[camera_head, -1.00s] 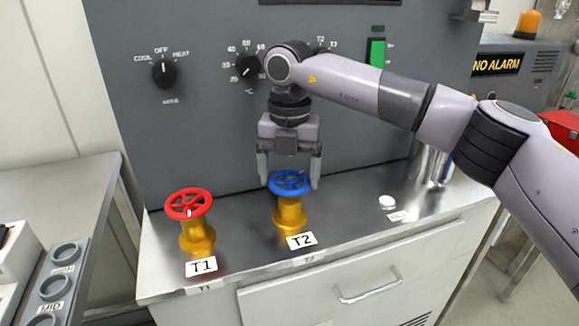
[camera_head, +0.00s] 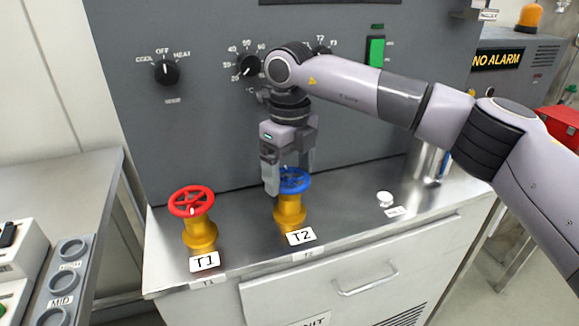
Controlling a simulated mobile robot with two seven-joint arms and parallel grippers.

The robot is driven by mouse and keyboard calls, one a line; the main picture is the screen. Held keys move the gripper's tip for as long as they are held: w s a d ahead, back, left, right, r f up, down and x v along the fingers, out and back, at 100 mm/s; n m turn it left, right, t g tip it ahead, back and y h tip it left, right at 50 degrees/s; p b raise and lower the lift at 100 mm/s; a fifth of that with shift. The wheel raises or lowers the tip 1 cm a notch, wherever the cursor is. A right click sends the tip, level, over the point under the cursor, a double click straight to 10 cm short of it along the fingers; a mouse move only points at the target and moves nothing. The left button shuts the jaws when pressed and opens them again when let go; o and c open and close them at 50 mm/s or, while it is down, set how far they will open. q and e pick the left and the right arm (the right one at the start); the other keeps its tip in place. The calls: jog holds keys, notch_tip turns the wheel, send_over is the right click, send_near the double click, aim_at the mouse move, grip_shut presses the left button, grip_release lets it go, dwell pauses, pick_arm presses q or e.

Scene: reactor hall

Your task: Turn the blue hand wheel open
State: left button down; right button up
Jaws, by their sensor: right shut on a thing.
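The fingers hide part of the wheel's rim. My left gripper is not in view.
A small white knob (camera_head: 385,198) and a metal cylinder (camera_head: 428,162) are to the right. The grey panel (camera_head: 200,130) rises close behind.

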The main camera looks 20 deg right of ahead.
aim_at(289, 176)
jog(key=n, duration=0.4)
jog(key=shift+r+n, duration=0.15)
jog(key=shift+n, duration=0.15)
jog(key=n+p, duration=0.1)
jog(key=n, duration=0.3)
jog(key=shift+n, duration=0.3)
jog(key=n, duration=0.4)
jog(key=shift+n, duration=2.6)
jog(key=o, duration=0.9)
jog(key=shift+c, duration=0.2)
jog(key=shift+r, duration=3.55)
